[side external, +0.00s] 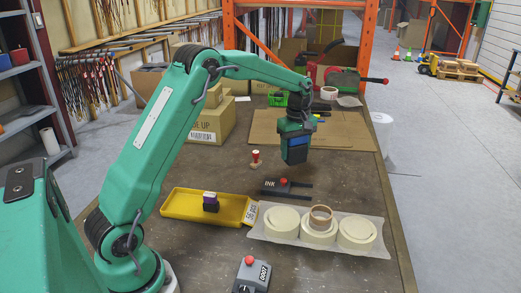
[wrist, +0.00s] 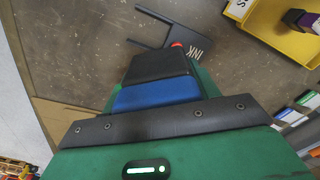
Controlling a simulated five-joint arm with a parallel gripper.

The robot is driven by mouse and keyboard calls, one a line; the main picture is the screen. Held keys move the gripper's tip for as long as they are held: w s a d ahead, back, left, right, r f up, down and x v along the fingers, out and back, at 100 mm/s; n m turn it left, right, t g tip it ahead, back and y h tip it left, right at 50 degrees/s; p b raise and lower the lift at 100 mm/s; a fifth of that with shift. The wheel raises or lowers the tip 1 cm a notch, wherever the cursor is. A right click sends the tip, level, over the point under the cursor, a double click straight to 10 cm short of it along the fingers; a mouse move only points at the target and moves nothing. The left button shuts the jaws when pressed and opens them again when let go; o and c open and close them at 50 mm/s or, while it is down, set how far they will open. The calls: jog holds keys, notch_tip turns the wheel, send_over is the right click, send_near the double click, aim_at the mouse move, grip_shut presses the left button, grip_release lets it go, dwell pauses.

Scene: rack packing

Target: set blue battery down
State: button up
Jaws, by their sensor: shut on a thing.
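My gripper (side external: 294,132) is in the air over the middle of the workbench, pointing down. It is shut on the blue battery (side external: 298,143), a small block with a blue band and a dark lower end. The battery hangs clear of the bench in the side view. In the wrist view the battery (wrist: 155,97) sticks out past the dark jaw bar of my gripper (wrist: 155,120). The far jaw and the grip's contact faces are hidden.
A dark forked holder with a red knob (side external: 285,187) lies in front of the battery. A yellow tray (side external: 180,208) holds a purple-and-black block (side external: 211,203). Tape rolls (side external: 318,230) stand at front right. Flat cardboard (side external: 345,135) lies behind; boxes (side external: 208,120) stand back left.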

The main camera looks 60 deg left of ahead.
jog(key=s+a+n, duration=1.1)
jog(key=s+a, duration=0.3)
jog(key=a, duration=0.2)
jog(key=s+a+f, duration=0.1)
jog(key=a+f, duration=0.1)
jog(key=a, duration=0.1)
jog(key=s+a+f, duration=0.1)
jog(key=a+f, duration=0.1)
jog(key=a, duration=0.2)
jog(key=s+a+f, duration=0.1)
jog(key=a+f, duration=0.2)
jog(key=a, duration=0.1)
jog(key=shift+d, duration=0.1)
jog(key=shift+f, duration=1.95)
jog(key=shift+f, duration=0.15)
jog(key=o, duration=1.3)
